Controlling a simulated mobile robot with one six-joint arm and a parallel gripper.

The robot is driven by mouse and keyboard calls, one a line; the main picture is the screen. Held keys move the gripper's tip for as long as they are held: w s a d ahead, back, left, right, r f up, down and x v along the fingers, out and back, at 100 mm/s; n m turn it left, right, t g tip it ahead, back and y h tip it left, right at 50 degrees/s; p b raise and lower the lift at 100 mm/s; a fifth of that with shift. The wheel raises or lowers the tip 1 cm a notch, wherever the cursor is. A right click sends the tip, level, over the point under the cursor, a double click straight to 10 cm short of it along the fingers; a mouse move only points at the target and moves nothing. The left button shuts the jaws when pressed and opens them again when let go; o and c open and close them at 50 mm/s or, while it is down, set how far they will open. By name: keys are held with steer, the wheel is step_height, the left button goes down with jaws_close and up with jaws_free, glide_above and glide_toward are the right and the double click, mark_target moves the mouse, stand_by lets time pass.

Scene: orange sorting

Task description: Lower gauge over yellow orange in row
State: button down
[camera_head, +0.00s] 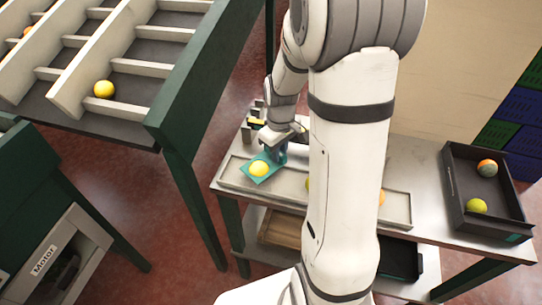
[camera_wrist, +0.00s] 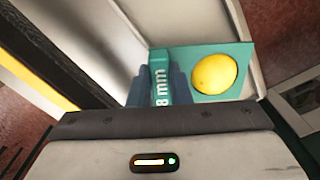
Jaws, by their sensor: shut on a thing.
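The teal gauge (camera_head: 250,177) is a flat plate with a handle, at the left end of a pale shallow tray (camera_head: 402,218) on the bench. My gripper (camera_head: 279,150) is shut on its handle; in the wrist view the gripper's blue-grey fingers (camera_wrist: 157,88) flank the handle, where "8 mm" can be read. A yellow orange (camera_head: 259,168) shows within the outline of the gauge (camera_wrist: 245,58) plate. The orange (camera_wrist: 214,74) is round and whole in the wrist view, surrounded by teal. I cannot tell how far the plate sits down around it. My arm hides the tray's middle.
Two more fruits, one yellow (camera_head: 308,184) and one orange (camera_head: 382,198), peek out beside my arm in the tray. A black box (camera_head: 456,200) at right holds two fruits. A sloped sorting rack (camera_head: 150,92) stands at upper left. Dark rail-like parts lie behind my gripper.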

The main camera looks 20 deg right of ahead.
steer(key=shift+r+p, duration=2.7)
steer(key=shift+r, duration=1.3)
